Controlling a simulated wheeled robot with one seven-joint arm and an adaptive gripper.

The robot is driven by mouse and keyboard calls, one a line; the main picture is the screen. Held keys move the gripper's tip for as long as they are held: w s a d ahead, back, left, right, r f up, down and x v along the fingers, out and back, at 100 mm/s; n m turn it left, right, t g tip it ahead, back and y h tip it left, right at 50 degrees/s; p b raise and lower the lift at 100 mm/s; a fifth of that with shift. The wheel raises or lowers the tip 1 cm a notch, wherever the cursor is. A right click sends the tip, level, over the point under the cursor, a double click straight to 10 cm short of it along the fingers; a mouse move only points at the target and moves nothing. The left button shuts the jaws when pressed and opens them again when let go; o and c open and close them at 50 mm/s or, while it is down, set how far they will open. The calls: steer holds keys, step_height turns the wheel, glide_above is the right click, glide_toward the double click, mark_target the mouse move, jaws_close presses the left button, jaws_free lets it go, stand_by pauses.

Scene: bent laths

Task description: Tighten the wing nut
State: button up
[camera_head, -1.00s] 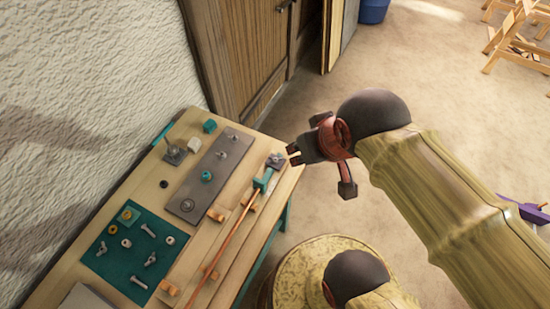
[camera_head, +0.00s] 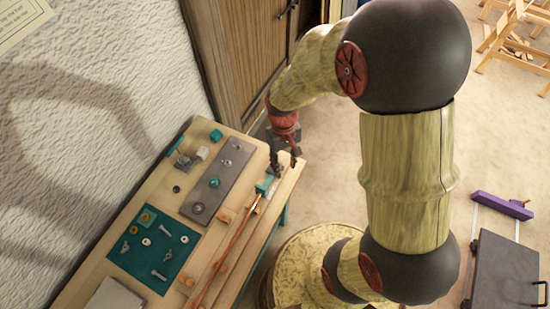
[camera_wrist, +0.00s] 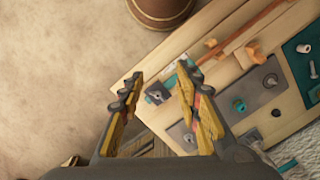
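My gripper (camera_head: 284,166) is above the far right end of the workbench, pointing down. In the wrist view my gripper (camera_wrist: 158,88) is open, its two yellow-lined fingers apart with nothing between them. A small grey metal fitting (camera_wrist: 157,96), which may carry the wing nut, shows between and below the fingertips, apart from them. Its wings are too small to make out. Beside it is a teal block (camera_wrist: 169,81), also in the head view (camera_head: 265,186), at the end of the bent orange lath (camera_head: 237,236). In the head view my gripper partly hides the fitting.
A grey metal strip (camera_head: 228,170) with several studs lies left of the lath. A teal mat (camera_head: 180,232) holds loose bolts, nuts and washers. Wooden pegs (camera_head: 222,216) line the lath.

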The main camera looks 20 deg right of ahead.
steer(key=w+f+n, duration=0.1)
steer(key=w+f, duration=0.3)
steer(key=w+f+n+t+p, duration=0.1)
steer(key=w+f, duration=0.3)
steer(key=shift+w, duration=0.4)
steer(key=shift+t, duration=0.3)
steer(key=shift+f, duration=3.85)
jaws_close()
